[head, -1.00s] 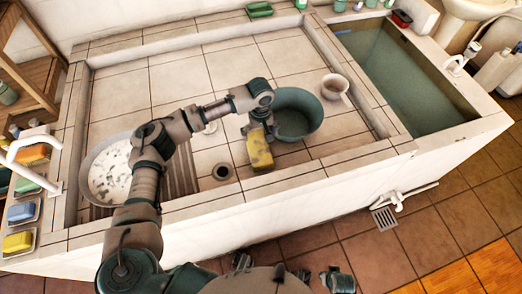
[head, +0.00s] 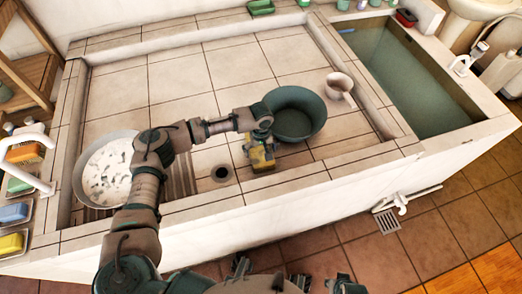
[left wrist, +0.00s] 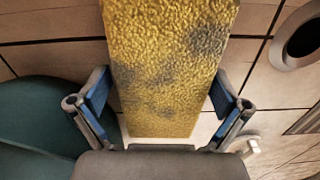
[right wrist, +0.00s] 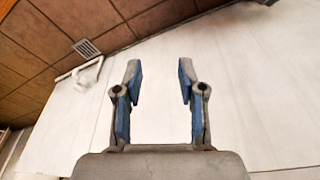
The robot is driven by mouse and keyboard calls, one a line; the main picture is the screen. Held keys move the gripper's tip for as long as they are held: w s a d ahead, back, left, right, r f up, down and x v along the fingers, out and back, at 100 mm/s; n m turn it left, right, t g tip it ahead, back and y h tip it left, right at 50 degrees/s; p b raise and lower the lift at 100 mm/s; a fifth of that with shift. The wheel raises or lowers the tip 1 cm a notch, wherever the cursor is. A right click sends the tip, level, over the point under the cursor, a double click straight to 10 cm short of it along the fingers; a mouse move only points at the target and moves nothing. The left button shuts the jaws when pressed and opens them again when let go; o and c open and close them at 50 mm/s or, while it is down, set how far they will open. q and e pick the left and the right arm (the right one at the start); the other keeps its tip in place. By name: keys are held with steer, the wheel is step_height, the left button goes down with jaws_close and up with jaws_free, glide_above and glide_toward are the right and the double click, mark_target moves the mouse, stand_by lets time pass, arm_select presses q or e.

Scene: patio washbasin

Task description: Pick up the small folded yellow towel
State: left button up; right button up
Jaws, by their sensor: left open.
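The small folded yellow towel (head: 262,159) has grey stains and is on the tiled basin floor, just in front of the green bowl. In the left wrist view the towel (left wrist: 165,60) fills the space between my left fingers. My left gripper (head: 259,147) is over it and open, with one finger on each side. Slim gaps seem to show between the fingers and the towel. The fingers hide part of the towel in the head view. My right gripper (right wrist: 159,75) is open and empty, facing the white outer wall of the basin.
The green bowl (head: 295,112) stands right behind the towel, close to my left gripper. A drain hole (head: 222,173) is to its left. The back tiles are clear.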

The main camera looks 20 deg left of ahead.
arm_select(q)
steer(key=shift+a, duration=0.3)
steer(key=c, duration=0.9)
steer(key=shift+c, duration=0.8)
steer(key=shift+d, duration=0.2)
arm_select(e)
steer(key=shift+a, duration=0.1)
arm_select(q)
steer(key=shift+d, duration=0.1)
arm_select(e)
steer(key=shift+w, duration=0.1)
